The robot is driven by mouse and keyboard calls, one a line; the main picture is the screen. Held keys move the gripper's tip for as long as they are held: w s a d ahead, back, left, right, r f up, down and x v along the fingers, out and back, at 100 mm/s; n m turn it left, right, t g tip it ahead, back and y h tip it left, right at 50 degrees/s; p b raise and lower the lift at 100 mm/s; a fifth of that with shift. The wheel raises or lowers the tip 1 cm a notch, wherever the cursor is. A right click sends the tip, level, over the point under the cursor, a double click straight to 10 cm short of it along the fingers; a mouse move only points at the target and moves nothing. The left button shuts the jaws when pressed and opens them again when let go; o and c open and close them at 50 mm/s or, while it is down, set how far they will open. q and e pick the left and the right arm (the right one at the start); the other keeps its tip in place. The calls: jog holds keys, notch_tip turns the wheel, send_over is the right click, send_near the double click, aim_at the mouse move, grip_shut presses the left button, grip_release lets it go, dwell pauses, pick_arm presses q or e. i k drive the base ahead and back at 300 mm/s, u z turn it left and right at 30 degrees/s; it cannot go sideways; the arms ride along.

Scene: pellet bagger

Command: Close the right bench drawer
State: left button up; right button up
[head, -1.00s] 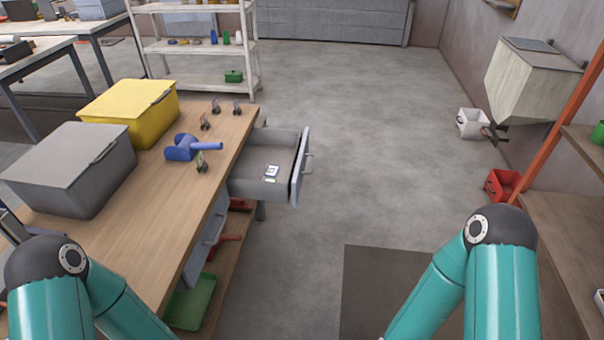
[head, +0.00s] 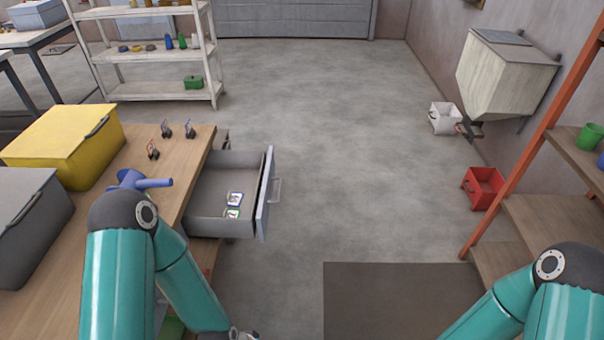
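The open bench drawer (head: 222,205) sticks out to the right from the far end of the wooden bench (head: 188,150). Its grey front panel (head: 266,195) stands clear of the bench, with a pale handle (head: 276,190) on its outer face. Two small cards (head: 234,199) lie inside. My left arm reaches over the bench's near part, and its lower end runs down to the bottom edge, nearer than the drawer and apart from it. My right arm is at the lower right.
A blue scoop (head: 130,180), several small card holders (head: 166,128), a yellow bin (head: 60,145) and a grey bin (head: 30,215) stand on the bench. Open floor lies right of the drawer. A dark mat (head: 390,300) lies in front; a rack (head: 520,215) stands at right.

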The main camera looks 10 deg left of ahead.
aim_at(248, 172)
jog(key=u, duration=0.1)
jog(key=i, duration=1.05)
jog(key=u, duration=0.6)
